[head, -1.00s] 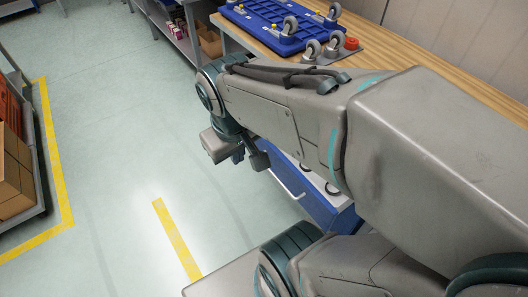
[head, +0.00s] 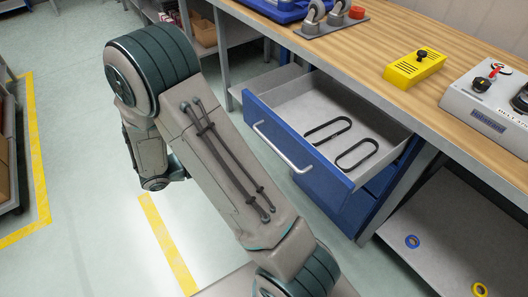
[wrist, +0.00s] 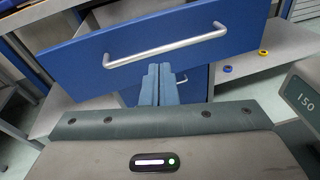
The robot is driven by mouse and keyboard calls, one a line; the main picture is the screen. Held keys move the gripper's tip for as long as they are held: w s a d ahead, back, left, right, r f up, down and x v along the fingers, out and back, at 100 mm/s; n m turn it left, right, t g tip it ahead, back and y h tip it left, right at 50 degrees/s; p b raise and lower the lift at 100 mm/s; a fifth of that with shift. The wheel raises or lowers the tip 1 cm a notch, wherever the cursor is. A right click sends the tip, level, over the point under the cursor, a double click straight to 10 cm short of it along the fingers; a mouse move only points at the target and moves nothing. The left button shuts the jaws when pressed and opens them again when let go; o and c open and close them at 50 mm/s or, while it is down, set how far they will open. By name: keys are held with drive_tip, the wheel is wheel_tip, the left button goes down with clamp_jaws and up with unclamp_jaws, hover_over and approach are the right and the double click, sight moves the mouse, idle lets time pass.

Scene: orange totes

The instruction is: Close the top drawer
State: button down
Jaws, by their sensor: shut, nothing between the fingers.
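The top drawer (head: 320,125) is pulled out from under the wooden workbench, with a blue front and a silver bar handle (head: 281,147). Two black oval loops lie inside it. In the wrist view the blue drawer front (wrist: 75,62) spans the upper picture, with its handle (wrist: 165,45) across it. My gripper (wrist: 160,72) is shut and empty, its fingertips in front of the drawer front just below the handle. I cannot tell whether they touch it. In the head view my arm hides the fingers.
A lower blue drawer (head: 333,200) sits below. On the workbench (head: 375,50) are a yellow box (head: 415,68) with a black knob and a grey control box (head: 490,100). A lower shelf (head: 450,245) holds blue and yellow rings. The floor left of the drawer is clear.

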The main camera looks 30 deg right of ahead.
sight(273, 137)
wheel_tip(273, 137, down, 6)
drive_tip(key=w+a+n+t+h+b, duration=0.2)
drive_tip(key=w+n+t, duration=0.1)
drive_tip(key=d, duration=0.9)
drive_tip(key=w+d, duration=0.1)
drive_tip(key=d, duration=0.4)
drive_tip(key=shift+d+b, duration=0.1)
drive_tip(key=shift+b, duration=0.2)
drive_tip(key=shift+d+n, duration=0.1)
drive_tip(key=shift+n, duration=0.2)
